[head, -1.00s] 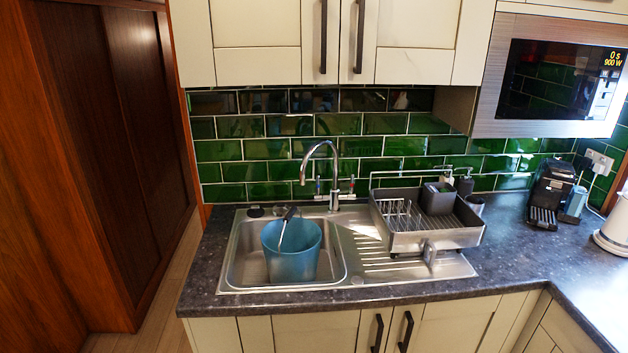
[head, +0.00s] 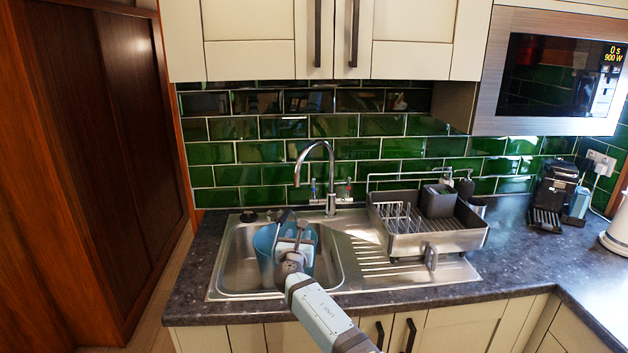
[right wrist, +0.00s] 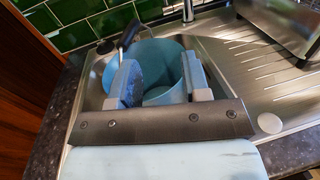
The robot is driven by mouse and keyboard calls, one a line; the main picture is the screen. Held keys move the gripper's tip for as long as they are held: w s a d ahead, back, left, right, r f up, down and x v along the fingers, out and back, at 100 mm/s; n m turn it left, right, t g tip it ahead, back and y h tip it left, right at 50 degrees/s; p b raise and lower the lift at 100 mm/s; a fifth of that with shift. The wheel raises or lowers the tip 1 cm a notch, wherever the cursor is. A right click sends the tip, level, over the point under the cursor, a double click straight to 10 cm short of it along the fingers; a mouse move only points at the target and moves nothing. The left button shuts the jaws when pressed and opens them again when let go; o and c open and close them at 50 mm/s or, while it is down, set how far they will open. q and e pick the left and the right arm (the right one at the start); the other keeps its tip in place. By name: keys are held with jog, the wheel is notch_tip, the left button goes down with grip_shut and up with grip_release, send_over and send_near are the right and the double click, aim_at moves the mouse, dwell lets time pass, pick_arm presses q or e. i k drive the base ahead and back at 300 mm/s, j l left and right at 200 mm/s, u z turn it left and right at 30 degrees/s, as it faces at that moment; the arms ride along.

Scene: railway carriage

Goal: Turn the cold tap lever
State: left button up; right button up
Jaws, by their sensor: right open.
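The chrome tap (head: 331,178) stands behind the sink with a curved spout. A small lever with a blue mark (head: 314,191) is on its left side, and one with a red mark (head: 348,190) is on its right. The foot of the tap also shows at the top of the right wrist view (right wrist: 188,11). My right gripper (head: 293,232) is open, in front of and below the tap, apart from both levers. Its spread fingers (right wrist: 161,78) appear over the blue bucket (right wrist: 158,54); nothing is visibly gripped. My left gripper is out of view.
The bucket (head: 264,243), holding a dark-handled brush (right wrist: 130,35), stands in the sink basin (head: 231,268). A dish rack (head: 440,243) stands on the drainer at right. Wall cupboards (head: 330,45) hang above, with green tiles behind.

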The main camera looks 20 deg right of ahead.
aim_at(313, 201)
jog(key=i+l, duration=0.25)
jog(key=i, duration=0.15)
jog(key=i+l, duration=0.25)
jog(key=i, duration=0.15)
jog(key=i+l, duration=0.5)
jog(key=l, duration=0.15)
